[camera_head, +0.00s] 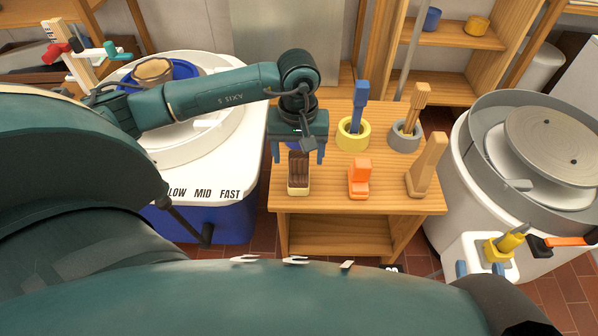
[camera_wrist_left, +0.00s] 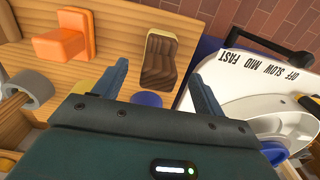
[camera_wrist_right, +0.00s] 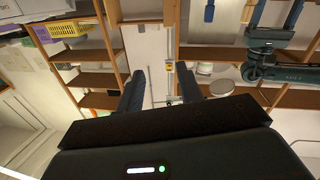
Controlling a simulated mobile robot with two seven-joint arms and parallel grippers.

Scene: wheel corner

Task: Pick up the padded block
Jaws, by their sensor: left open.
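A block with a dark brown, ridged, padded-looking top and a pale wooden base (camera_head: 299,174) stands near the front left of the wooden table. I take it as the padded block. My left gripper (camera_head: 298,156) hangs above and just behind it, pointing down, fingers apart. In the left wrist view the block (camera_wrist_left: 160,58) lies just beyond and between the open fingertips (camera_wrist_left: 157,76), with no contact visible. My right gripper (camera_wrist_right: 165,82) is open and empty, facing shelves; it does not show clearly in the head view.
On the table (camera_head: 330,200) an orange block (camera_head: 360,178) and a wooden block (camera_head: 427,165) stand to the right. Behind are a yellow ring holder (camera_head: 353,138) and a grey one (camera_head: 402,140) with tools. Pottery wheels (camera_head: 205,150) (camera_head: 470,150) flank the table.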

